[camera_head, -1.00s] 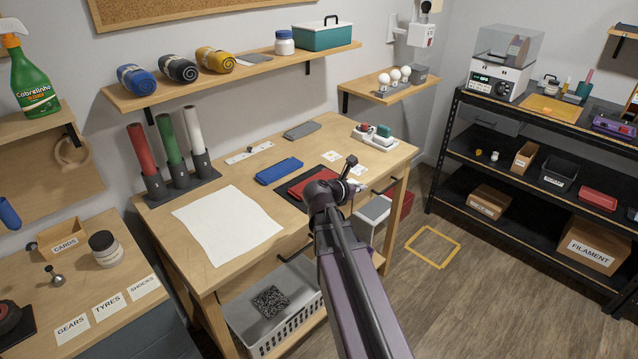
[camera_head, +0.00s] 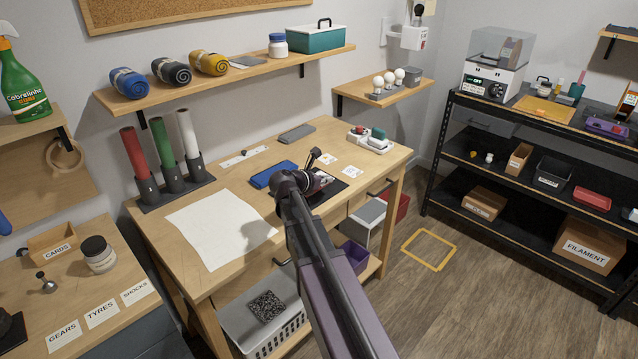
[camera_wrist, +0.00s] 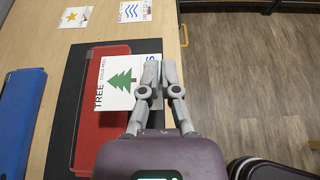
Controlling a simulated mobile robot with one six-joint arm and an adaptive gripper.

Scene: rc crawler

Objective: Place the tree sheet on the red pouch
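The tree sheet (camera_wrist: 115,85) is white with a green tree and the word TREE. In the wrist view it overlaps the red pouch (camera_wrist: 87,149) and looks larger than the other sheets, so nearer the camera. My gripper (camera_wrist: 159,64) has its fingers close together at the sheet's right part and appears shut on it; the fingers hide the grip. I cannot tell whether the sheet touches the pouch. The pouch lies on a black mat (camera_wrist: 62,135). In the head view my gripper (camera_head: 315,160) is over the pouch area and hides most of it.
A blue pouch (camera_head: 272,174) lies left of the mat. A star sheet (camera_wrist: 75,17) and a wave sheet (camera_wrist: 134,10) lie on the table beyond. A white paper (camera_head: 215,225) covers the table's left part. The table's right edge borders open floor.

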